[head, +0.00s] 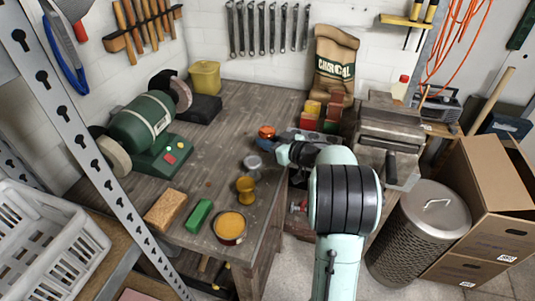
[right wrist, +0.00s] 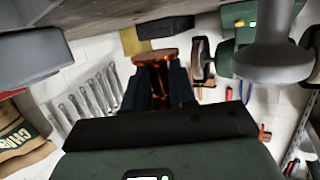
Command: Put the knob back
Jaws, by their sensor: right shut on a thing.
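An orange-brown knob (head: 266,132) shows over the bench at the vise-side end, just beyond my right wrist. In the right wrist view the knob (right wrist: 154,56) sits between the two dark fingers of my right gripper (right wrist: 155,84), which is shut on it. My right arm comes in from the bottom of the head view and hides much of the bench corner and of the blue-grey metal near the gripper. A small red piece (head: 298,207) shows beside the arm below the bench edge; I cannot tell what it belongs to. My left gripper is not in view.
The wooden bench (head: 225,115) carries a green grinder (head: 142,125), a grey round piece (head: 252,162), a yellow cup (head: 245,188), an orange-filled tin (head: 230,226) and a green block (head: 199,216). Red boxes (head: 309,122) and a charcoal bag (head: 334,62) stand behind. The bench middle is clear.

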